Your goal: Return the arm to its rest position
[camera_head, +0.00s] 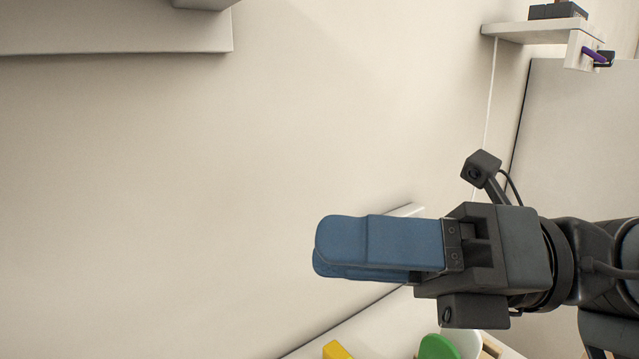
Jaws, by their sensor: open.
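My gripper (318,246) is in the middle right of the head view, with its blue fingers pointing left and my dark arm coming in from the right edge. The two fingers overlap from this side, so the gap between them is mostly hidden. Nothing shows held at the fingertips. The gripper is raised in front of a pale wall (170,170), above the things at the bottom edge.
At the bottom edge, partly cut off, are a yellow object (336,350), a green round object (438,347) and a pale round thing beside it. A shelf (540,30) with a dark block (558,11) is at upper right. Another pale ledge (110,30) is at upper left.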

